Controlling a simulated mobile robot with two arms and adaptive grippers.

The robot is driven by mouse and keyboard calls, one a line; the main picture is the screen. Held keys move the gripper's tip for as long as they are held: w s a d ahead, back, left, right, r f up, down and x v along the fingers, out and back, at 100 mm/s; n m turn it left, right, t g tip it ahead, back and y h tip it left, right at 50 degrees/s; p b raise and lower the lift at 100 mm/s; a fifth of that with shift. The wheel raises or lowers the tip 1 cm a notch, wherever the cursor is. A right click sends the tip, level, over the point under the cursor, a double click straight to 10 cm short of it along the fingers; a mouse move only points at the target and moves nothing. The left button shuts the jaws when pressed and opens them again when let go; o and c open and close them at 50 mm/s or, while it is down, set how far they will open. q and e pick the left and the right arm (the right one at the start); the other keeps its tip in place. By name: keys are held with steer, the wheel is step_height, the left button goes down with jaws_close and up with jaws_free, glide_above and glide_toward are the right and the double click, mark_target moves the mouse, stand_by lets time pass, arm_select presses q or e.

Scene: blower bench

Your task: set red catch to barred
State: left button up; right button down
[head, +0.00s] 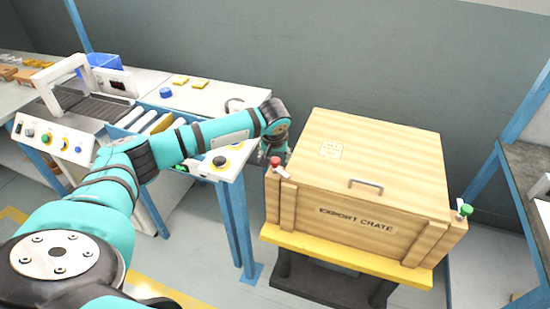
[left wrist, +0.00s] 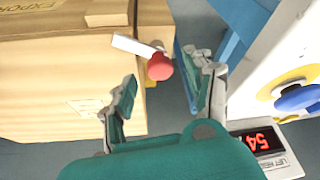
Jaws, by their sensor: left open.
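The red catch (head: 275,161) is at the left front top corner of the wooden export crate (head: 400,150). In the left wrist view the catch is a red knob (left wrist: 159,67) on a pale flat lever that reaches left across the crate's edge. My left gripper (head: 272,153) is at that corner, close to the knob. In the left wrist view its fingers (left wrist: 165,88) are open, one on each side below the red knob, with nothing held between them. Whether a finger touches the knob I cannot tell. My right gripper is not in view.
The crate stands on a yellow-topped stand (head: 345,256). A green catch (head: 465,210) is at its right corner. A white bench with a control panel (head: 55,140) is left of the crate. A red-digit display (left wrist: 261,139) and a blue knob (left wrist: 298,98) lie close beside my gripper.

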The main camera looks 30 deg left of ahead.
arm_select(q)
steer(key=shift+x, duration=0.9)
steer(key=shift+r, duration=0.1)
steer(key=shift+c, duration=0.4)
jaws_close()
steer(key=n+p, duration=0.1)
steer(key=p, duration=0.1)
steer(key=n+y+p, duration=0.1)
steer(key=n+p, duration=0.1)
steer(key=n+g+p, duration=0.1)
steer(key=p, duration=0.1)
steer(key=shift+w+d+r+p, duration=0.1)
steer(key=shift+d+r+p, duration=0.1)
steer(key=shift+r+p, duration=0.1)
steer(key=shift+a+f+n+y+p, duration=0.1)
steer(key=shift+f+n+y+p, duration=0.25)
steer(key=shift+n, duration=0.55)
steer(key=shift+o, duration=0.4)
jaws_free()
steer(key=shift+g, duration=0.3)
